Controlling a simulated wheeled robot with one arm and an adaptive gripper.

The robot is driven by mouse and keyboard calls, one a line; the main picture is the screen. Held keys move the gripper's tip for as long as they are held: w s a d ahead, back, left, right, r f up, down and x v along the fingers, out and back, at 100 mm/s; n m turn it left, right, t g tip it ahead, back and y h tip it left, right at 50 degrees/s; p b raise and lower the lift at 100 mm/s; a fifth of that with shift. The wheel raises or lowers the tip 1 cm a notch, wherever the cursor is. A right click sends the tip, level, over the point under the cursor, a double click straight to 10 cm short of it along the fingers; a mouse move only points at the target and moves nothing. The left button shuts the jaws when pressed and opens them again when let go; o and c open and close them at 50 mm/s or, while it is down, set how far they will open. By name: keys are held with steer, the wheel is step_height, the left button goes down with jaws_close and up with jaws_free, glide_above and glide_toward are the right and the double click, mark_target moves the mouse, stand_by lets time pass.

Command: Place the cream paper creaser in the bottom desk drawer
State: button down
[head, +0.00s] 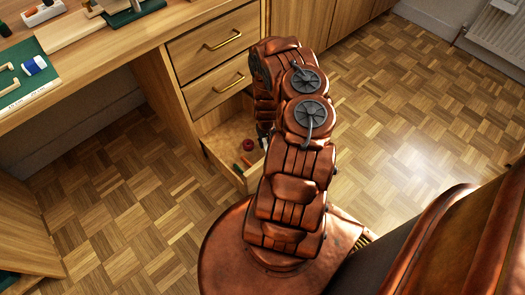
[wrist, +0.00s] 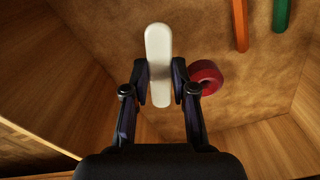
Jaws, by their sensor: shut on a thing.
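The cream paper creaser (wrist: 158,60) is a long, round-ended bar in the wrist view. My gripper (wrist: 160,80) is shut on it, one finger on each side, and it points away from the wrist. The bottom desk drawer (head: 243,182) is pulled open in the head view. In the wrist view the drawer's brown floor (wrist: 200,35) lies beneath the creaser. I cannot tell how far the creaser is above that floor.
In the drawer are a dark red ring-shaped roll (wrist: 206,77), an orange stick (wrist: 240,25) and a green stick (wrist: 281,14). Wooden drawer walls (wrist: 45,65) rise around the gripper. Two drawers (head: 222,88) above are shut. The desk top (head: 110,62) is at upper left.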

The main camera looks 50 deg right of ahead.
mark_target(265, 145)
steer(key=shift+d+f+b, duration=0.1)
steer(key=shift+f+b, duration=1.45)
steer(key=shift+f, duration=0.9)
steer(key=shift+f, duration=0.2)
steer(key=c, duration=0.9)
jaws_free()
steer(key=shift+c, duration=0.2)
steer(key=shift+r, duration=0.1)
